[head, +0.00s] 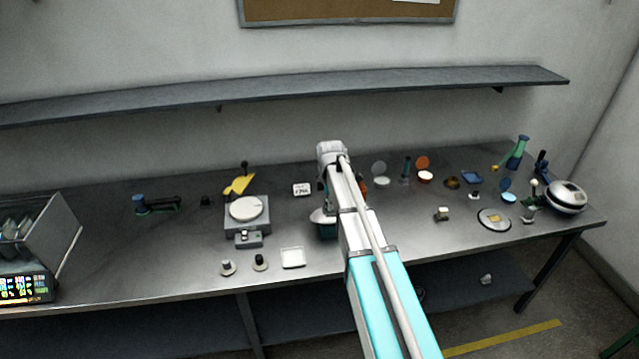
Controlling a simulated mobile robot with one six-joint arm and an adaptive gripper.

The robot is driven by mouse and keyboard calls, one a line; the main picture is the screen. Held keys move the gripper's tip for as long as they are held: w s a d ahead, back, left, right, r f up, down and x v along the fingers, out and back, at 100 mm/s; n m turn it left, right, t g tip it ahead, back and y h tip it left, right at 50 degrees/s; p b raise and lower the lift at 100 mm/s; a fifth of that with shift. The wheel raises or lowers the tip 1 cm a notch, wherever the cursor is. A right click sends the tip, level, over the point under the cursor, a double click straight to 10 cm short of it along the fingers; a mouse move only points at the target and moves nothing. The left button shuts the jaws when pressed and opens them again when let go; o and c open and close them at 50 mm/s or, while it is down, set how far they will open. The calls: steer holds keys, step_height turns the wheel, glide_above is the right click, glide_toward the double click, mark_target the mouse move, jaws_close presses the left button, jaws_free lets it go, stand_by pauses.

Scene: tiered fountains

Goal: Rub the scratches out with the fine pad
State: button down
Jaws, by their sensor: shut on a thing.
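A grey machine (247,228) with a round pale disc (246,208) on top stands left of my arm. Two small knobbed pieces lie at the bench's front edge, one grey-topped (228,267) and one dark-topped (260,262). They may be pads, but I cannot tell which is fine. A shallow white square dish (292,257) lies right of them. Scratches are too small to make out in this view.
Several small jars, a green flask (517,152) and a white rounded device (566,196) fill the right side. A rack (50,235) stands far left. A shelf (300,88) runs above the bench (120,250).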

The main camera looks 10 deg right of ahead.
steer(key=w, duration=0.1)
steer(key=w+r, duration=0.1)
steer(key=w, duration=0.1)
steer(key=w+r+p, duration=0.1)
steer(key=shift+w+a, duration=0.3)
steer(key=shift+w, duration=0.1)
steer(key=shift+f, duration=0.25)
steer(key=shift+s+f+b, duration=0.1)
steer(key=shift+f+b, duration=2.65)
steer(key=shift+b, duration=0.2)
steer(key=shift+f+b, duration=0.95)
steer(key=shift+d, duration=0.15)
steer(key=shift+d+r, duration=0.1)
steer(key=shift+d, duration=1.3)
steer(key=shift+d, duration=0.1)
steer(key=shift+d, duration=1.45)
